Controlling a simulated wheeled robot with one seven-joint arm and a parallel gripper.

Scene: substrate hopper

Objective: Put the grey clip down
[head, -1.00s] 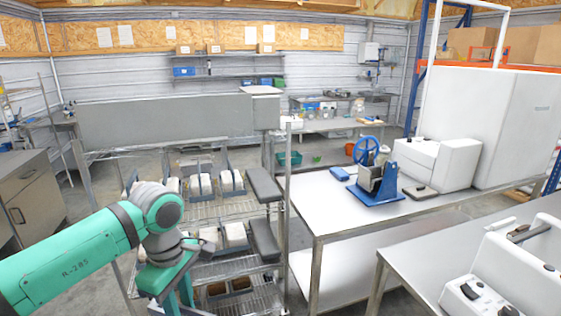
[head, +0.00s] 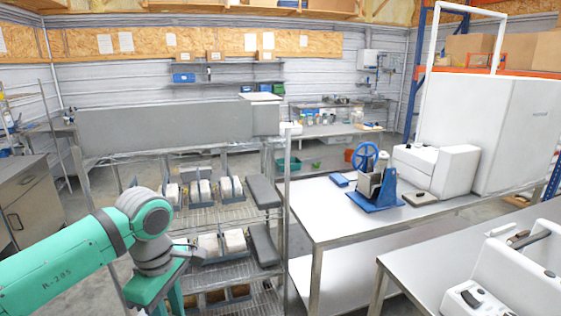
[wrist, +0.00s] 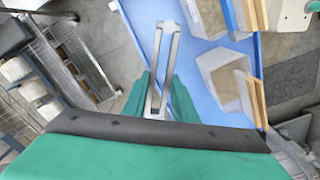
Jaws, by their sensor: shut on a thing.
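The grey clip (wrist: 153,72) shows in the wrist view as a long, narrow shape with two arms joined at a knobbed far end. My gripper (wrist: 160,98) has its green fingers on either side of the clip's near end and is shut on it. A blue surface (wrist: 203,88) lies behind the clip in this view; I cannot tell whether the clip touches it. In the head view my gripper (head: 163,303) is at the lower left, cut off by the bottom edge, and the clip is hidden there.
Pale hexagonal containers (wrist: 222,65) with wooden pieces sit on the blue surface. A wire rack (head: 225,218) with pale bags stands beside my arm. A steel table (head: 325,215) to the right carries a blue-wheeled device (head: 378,185); its front left is clear.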

